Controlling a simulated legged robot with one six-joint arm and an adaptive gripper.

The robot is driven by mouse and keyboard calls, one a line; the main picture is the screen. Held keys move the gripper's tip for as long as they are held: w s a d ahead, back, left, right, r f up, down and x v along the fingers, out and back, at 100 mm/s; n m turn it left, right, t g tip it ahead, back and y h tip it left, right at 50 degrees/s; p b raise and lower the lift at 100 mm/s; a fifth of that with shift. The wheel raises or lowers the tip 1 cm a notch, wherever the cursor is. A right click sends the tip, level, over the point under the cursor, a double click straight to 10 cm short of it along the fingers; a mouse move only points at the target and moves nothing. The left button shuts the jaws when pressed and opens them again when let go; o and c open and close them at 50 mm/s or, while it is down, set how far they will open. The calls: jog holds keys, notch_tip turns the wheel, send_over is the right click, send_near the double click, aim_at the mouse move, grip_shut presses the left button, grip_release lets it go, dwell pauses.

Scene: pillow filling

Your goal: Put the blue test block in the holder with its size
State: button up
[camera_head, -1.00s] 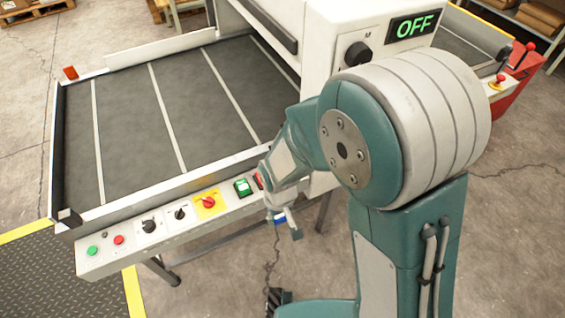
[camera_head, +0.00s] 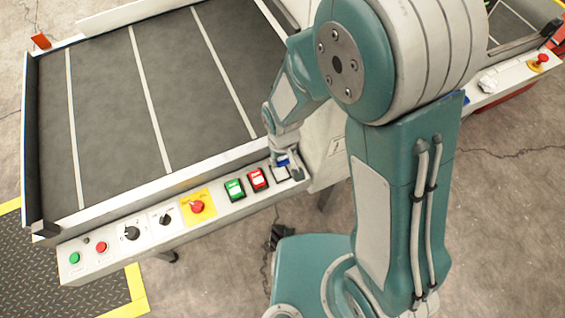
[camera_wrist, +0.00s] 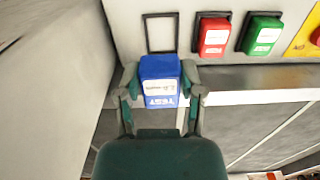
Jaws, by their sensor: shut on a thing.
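The blue test block (camera_wrist: 159,82), with white lettering and a pale label, is held between the two fingers of my gripper (camera_wrist: 160,76) in the wrist view. The holder, an empty black rectangular frame (camera_wrist: 147,33), is on the pale panel just beyond the block and beside the red button. The block overlaps the frame's near edge in the picture; I cannot tell whether they touch. In the head view, the blue block (camera_head: 283,160) and my gripper (camera_head: 287,167) are small at the right end of the control panel. The holder is mostly hidden there.
A pale machine housing (camera_wrist: 50,80) rises close on the left in the wrist view.

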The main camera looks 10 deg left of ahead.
send_over(282, 176)
notch_tip(282, 176, down, 4)
jog(key=shift+a+f, duration=0.1)
jog(key=shift+a, duration=0.05)
jog(key=shift+f, duration=2.1)
jog(key=o, duration=1.2)
jog(key=shift+c, duration=0.2)
jog(key=shift+r, duration=0.15)
notch_tip(282, 176, up, 12)
jog(key=shift+f, duration=0.1)
